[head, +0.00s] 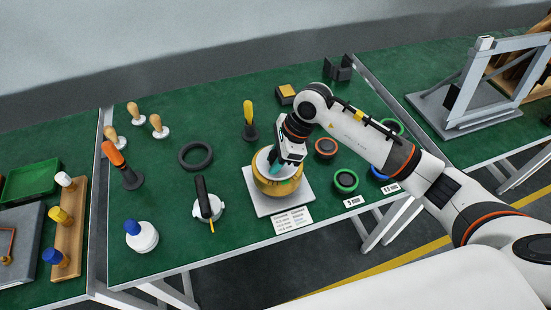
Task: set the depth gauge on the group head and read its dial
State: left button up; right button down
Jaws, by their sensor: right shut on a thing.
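The group head (277,188) is a brass-coloured round body with a pale round top. It stands on a light square plate (256,206) near the front middle of the green table. My right gripper (274,167) reaches down over it from the upper right. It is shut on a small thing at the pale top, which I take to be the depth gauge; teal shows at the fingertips. The gripper hides most of it, and I cannot read a dial or tell whether it touches the head. My left gripper is not in view.
A yellow-handled tool (249,117) stands behind. Round pieces with orange (325,148) and green (345,181) rings are to the right, below my arm.

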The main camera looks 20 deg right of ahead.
jog(key=c, duration=1)
grip_release()
